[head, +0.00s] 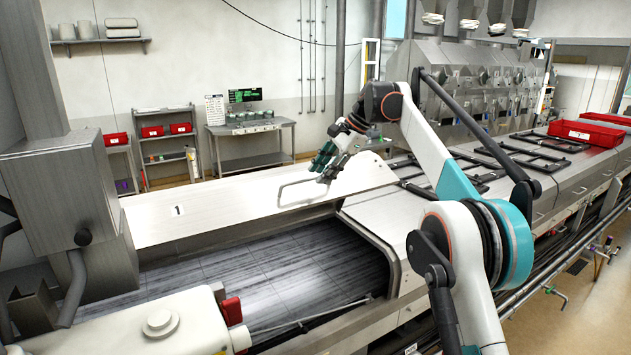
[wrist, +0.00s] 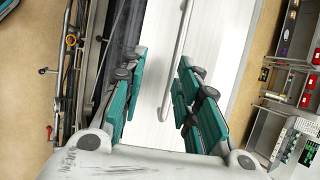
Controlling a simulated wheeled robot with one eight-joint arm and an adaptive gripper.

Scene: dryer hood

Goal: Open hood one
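Hood one is the long pale metal cover marked "1" (head: 230,208) in the middle of the head view. It is tilted up, with the dark bed (head: 265,265) showing below its front edge. Its bar handle (head: 284,196) stands out from the panel near its right end. My gripper (head: 325,168) is at the right end of this handle. In the wrist view the green fingers of my gripper (wrist: 160,90) are apart, and the handle (wrist: 183,45) runs between them, nearer the right finger. I cannot tell whether a finger touches it.
A steel housing (head: 65,190) stands at the left end. A white machine part (head: 160,325) lies in front. A desk with a screen (head: 245,95) stands behind.

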